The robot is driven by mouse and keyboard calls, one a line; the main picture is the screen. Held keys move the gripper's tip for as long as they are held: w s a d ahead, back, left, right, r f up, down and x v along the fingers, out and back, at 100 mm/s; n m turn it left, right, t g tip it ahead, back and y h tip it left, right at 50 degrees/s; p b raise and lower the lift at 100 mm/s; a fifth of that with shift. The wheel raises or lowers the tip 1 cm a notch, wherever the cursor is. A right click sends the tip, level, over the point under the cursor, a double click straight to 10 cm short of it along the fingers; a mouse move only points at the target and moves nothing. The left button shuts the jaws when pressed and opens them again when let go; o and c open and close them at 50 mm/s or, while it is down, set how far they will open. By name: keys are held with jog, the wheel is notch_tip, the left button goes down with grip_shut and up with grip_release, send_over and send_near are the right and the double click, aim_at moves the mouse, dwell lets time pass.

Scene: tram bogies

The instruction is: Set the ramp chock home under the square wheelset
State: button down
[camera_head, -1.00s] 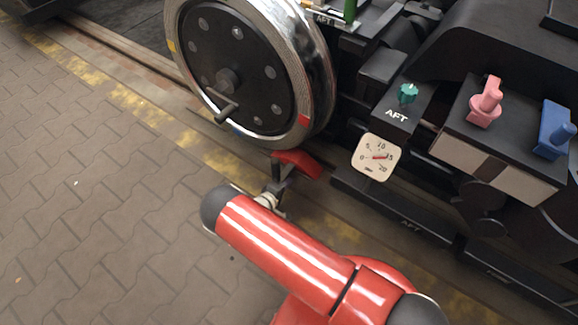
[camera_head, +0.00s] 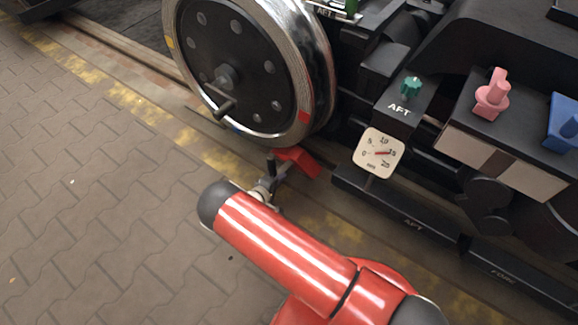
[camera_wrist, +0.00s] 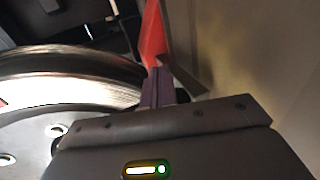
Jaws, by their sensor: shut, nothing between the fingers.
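The red ramp chock (camera_head: 300,160) lies on the ground by the rail, below the right side of the large steel wheel (camera_head: 245,75). In the wrist view the chock (camera_wrist: 153,38) stands just beyond my fingertips, with the wheel (camera_wrist: 75,75) to the left. My gripper (camera_head: 271,162) is shut and empty, its fingertips at the chock's near end; in the wrist view the gripper (camera_wrist: 158,88) seems to touch it or nearly so. The fingers hide part of the chock's near end. I cannot tell whether the chock touches the wheel.
A dial gauge (camera_head: 378,153) marked in mm stands right of the chock, its needle near 15. A green knob (camera_head: 411,87), a pink handle (camera_head: 492,94) and a blue handle (camera_head: 563,122) sit on the bogie. Paving at left is clear.

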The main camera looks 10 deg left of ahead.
jog(key=shift+w+a+b, duration=0.25)
jog(key=shift+a+b, duration=0.15)
jog(key=shift+a, duration=0.2)
jog(key=shift+w+a+b, duration=0.2)
jog(key=shift+a+b, duration=0.25)
jog(key=shift+a, duration=0.05)
jog(key=shift+w+a+b, duration=0.15)
jog(key=shift+a+b, duration=0.25)
jog(key=shift+a, duration=0.05)
dwell(0.4)
jog(key=shift+w+a, duration=0.35)
jog(key=shift+a, duration=0.4)
dwell(0.4)
jog(key=shift+d, duration=0.1)
jog(key=shift+s+d+r+p, duration=0.15)
jog(key=shift+s+d+p, duration=0.3)
jog(key=shift+d+p, duration=0.4)
jog(key=shift+s+d+p, duration=0.25)
jog(key=shift+d+p, duration=0.05)
jog(key=shift+d, duration=0.4)
